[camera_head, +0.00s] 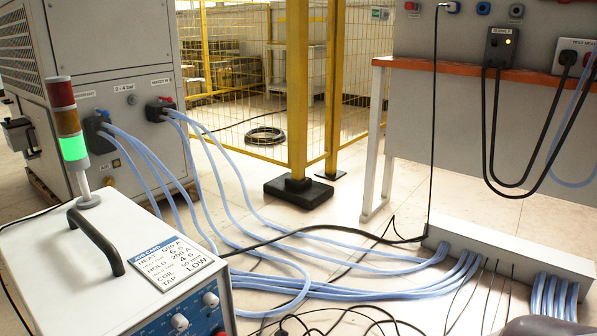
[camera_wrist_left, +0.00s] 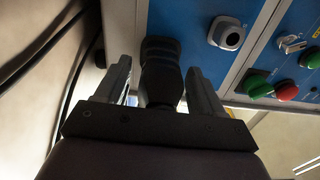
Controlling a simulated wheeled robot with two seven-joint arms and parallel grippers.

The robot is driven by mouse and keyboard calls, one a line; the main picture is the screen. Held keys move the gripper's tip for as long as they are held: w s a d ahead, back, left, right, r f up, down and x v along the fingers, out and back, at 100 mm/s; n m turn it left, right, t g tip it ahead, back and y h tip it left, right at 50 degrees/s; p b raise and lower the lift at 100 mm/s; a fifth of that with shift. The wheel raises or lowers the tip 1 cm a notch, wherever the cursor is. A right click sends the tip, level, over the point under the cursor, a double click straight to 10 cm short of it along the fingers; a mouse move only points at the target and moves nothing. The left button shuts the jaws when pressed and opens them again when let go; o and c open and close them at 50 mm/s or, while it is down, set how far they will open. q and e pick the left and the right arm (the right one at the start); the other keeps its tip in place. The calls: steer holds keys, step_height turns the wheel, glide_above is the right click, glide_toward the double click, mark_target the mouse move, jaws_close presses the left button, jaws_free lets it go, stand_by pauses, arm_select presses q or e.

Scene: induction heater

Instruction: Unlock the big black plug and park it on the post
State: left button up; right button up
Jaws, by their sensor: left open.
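In the left wrist view a big black plug (camera_wrist_left: 161,78) sits against a blue panel (camera_wrist_left: 180,18), its thick body pointing toward my wrist. My left gripper (camera_wrist_left: 160,88) is open, with one finger on each side of the plug. A gap shows between the plug and the right finger; contact on the left side is hard to judge. The plug's lock cannot be made out. I cannot pick out the parking post in either view. Neither gripper shows in the head view, and my right gripper is not seen.
Beside the plug, the panel carries a grey round fitting (camera_wrist_left: 226,33), a key switch (camera_wrist_left: 291,43) and red (camera_wrist_left: 287,91) and green (camera_wrist_left: 258,86) buttons. The head view shows a cabinet with a handle (camera_head: 95,240), blue hoses (camera_head: 330,285) on the floor and a yellow fence (camera_head: 297,90).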

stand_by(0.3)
arm_select(q)
jaws_close()
steer(key=v, duration=0.6)
stand_by(1.0)
steer(key=shift+d, duration=0.1)
